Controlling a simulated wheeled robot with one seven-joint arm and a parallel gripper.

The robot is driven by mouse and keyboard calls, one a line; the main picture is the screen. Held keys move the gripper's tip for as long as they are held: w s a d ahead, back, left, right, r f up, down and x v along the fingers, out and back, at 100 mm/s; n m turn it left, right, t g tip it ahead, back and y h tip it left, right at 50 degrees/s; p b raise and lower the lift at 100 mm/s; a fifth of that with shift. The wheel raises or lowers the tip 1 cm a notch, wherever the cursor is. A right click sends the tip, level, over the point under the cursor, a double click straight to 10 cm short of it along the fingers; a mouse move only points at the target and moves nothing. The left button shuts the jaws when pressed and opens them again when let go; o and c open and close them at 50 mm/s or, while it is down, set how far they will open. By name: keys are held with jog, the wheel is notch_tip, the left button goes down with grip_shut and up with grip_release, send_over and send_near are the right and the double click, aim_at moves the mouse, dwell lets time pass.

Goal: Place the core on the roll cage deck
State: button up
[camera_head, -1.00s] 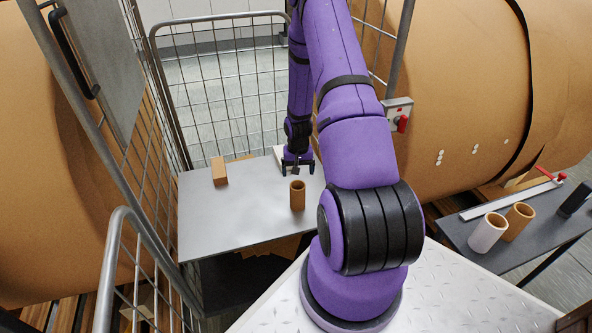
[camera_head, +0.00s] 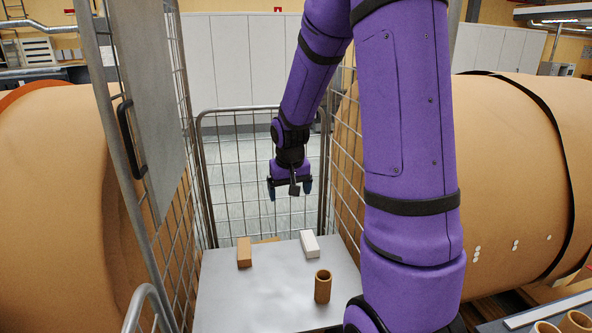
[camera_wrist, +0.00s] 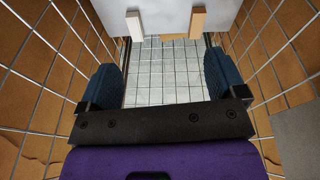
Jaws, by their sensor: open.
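The core (camera_head: 322,287), a brown cardboard tube, stands upright on the grey roll cage deck (camera_head: 245,300), toward its right side. The deck also shows at the top of the wrist view (camera_wrist: 168,14); the core is not seen there. My gripper (camera_head: 290,190) hangs above the far end of the deck, behind and well clear of the core. Its two blue-padded fingers are wide apart in the wrist view (camera_wrist: 165,85), with nothing between them.
Wire mesh walls (camera_head: 262,160) enclose the deck's back and sides. Large brown paper rolls (camera_head: 60,190) flank the cage. Another brown tube (camera_head: 577,323) stands at the lower right.

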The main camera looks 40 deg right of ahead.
jog(key=s+a+r+n+t, duration=0.2)
jog(key=s+a+r, duration=0.5)
jog(key=a+r, duration=0.4)
jog(key=s+a+r+n, duration=0.1)
jog(key=s+a+r, duration=0.1)
jog(key=s, duration=0.3)
jog(key=s+a+r+n+y, duration=0.1)
jog(key=s+a+r, duration=0.1)
jog(key=s, duration=0.3)
jog(key=s+a+r+n+t, duration=0.1)
jog(key=s+a+r, duration=0.1)
jog(key=s+r, duration=0.1)
jog(key=shift+s+a+r, duration=0.3)
jog(key=shift+s+a, duration=0.05)
jog(key=shift+s, duration=0.55)
